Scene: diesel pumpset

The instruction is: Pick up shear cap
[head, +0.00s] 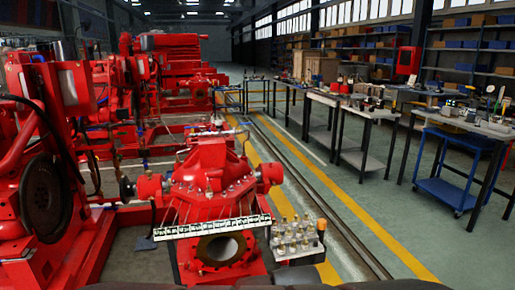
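I cannot make out for certain which thing is the shear cap. A small tray (298,254) at the front right of the red pump holds several small, upright, pale metallic pieces (291,236). An orange-topped piece (321,226) stands at the tray's right edge. These pieces are too small to tell apart. My gripper is not in view.
The red pump (212,172) stands front centre, with a black-and-white labelled strip (211,228) across its front. Large red engines (75,90) fill the left. Workbenches (362,112) and a blue cart (447,190) stand right. Yellow-lined floor (350,215) between is clear.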

